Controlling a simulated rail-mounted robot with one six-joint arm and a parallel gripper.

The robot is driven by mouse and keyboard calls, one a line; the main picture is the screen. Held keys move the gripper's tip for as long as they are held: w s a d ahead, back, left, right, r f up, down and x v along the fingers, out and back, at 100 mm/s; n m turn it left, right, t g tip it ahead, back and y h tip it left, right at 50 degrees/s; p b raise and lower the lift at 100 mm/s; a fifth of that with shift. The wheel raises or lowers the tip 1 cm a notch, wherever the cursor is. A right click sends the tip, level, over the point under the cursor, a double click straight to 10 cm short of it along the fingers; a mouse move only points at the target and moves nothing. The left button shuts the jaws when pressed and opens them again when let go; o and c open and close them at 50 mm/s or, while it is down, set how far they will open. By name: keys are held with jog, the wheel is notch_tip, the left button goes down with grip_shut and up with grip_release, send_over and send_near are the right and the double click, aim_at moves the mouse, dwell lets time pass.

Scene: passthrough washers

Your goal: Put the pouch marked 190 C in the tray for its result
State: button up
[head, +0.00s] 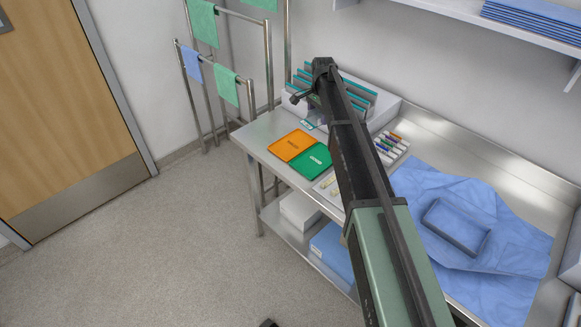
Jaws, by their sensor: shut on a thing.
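My gripper (298,97) is at the far end of my arm, over the back left of the steel table. It is shut on a pouch, which is mostly hidden by the arm. A small teal and white piece (307,125) shows just below the gripper; I cannot tell whether it is part of the held pouch. No 190 C marking is readable. An orange tray (291,144) and a green tray (313,161) lie side by side at the table's left end, nearer than the gripper. Their labels are too small to read, and both look empty.
A rack with several teal-edged pouches (357,98) stands behind my gripper. Coloured markers (389,145) lie right of the arm. A blue drape (505,245) with a shallow blue tray (437,217) covers the right side. Towel rails (268,65) stand left of the table.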

aim_at(316, 160)
jog(key=shift+a+n, duration=0.2)
jog(key=shift+n, duration=0.3)
jog(key=shift+w+d+n, duration=0.1)
jog(key=shift+d+n, duration=0.15)
jog(key=shift+n, duration=0.05)
notch_tip(316, 160, down, 21)
jog(key=b, duration=2)
jog(key=shift+r+b, duration=0.15)
jog(key=shift+b, duration=0.15)
jog(key=shift+r+p, duration=0.3)
jog(key=shift+r, duration=0.05)
jog(key=shift+f, duration=0.25)
jog(key=o, duration=0.9)
jog(key=shift+o, duration=0.2)
jog(key=shift+r, duration=0.1)
